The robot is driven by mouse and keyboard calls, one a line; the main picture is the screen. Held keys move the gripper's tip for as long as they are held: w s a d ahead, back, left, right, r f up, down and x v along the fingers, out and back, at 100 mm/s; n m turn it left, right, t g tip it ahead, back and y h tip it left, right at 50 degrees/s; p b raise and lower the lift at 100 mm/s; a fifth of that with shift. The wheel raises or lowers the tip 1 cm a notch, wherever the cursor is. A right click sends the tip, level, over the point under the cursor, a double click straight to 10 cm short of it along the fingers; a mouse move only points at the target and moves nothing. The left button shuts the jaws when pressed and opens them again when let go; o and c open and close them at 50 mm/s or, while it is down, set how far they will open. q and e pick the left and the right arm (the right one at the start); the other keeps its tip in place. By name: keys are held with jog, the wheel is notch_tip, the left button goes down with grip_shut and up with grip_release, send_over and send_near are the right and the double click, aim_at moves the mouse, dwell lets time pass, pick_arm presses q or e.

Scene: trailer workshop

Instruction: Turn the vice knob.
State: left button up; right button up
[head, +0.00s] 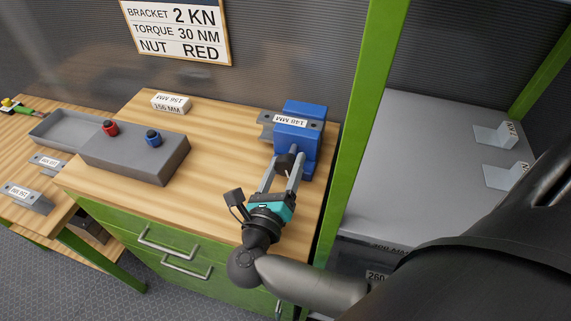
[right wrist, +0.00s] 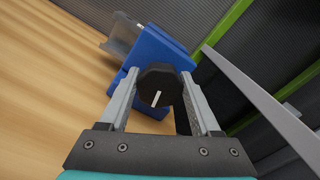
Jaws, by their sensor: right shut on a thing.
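The blue vice (head: 307,112) stands at the right end of the wooden workbench and holds a grey bracket (head: 267,119) marked 148 MM. Its black knob (head: 287,162) faces the front. My right gripper (head: 284,168) is shut on the knob, one finger on each side of it. In the right wrist view the vice (right wrist: 157,52) lies behind the black knob (right wrist: 159,88), which shows a white mark, and my right gripper's fingers (right wrist: 160,95) flank it. My left gripper is in neither view.
A grey box (head: 140,155) with a red and a blue knob sits left on the workbench (head: 230,175). A 156 MM block (head: 170,103) lies behind it. A green post (head: 362,120) rises close to the right of the vice. Bare wood lies left of the vice.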

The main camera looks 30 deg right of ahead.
jog(key=n+p, duration=0.2)
jog(key=n, duration=0.1)
jog(key=shift+r+n, duration=0.1)
jog(key=shift+n, duration=0.2)
jog(key=shift+n+p, duration=1.15)
jog(key=shift+n, duration=0.35)
jog(key=shift+w, duration=0.1)
jog(key=o, duration=1.4)
jog(key=shift+f+n, duration=0.2)
jog(key=shift+n, duration=0.1)
jog(key=shift+a+f, duration=0.1)
jog(key=shift+f, duration=0.1)
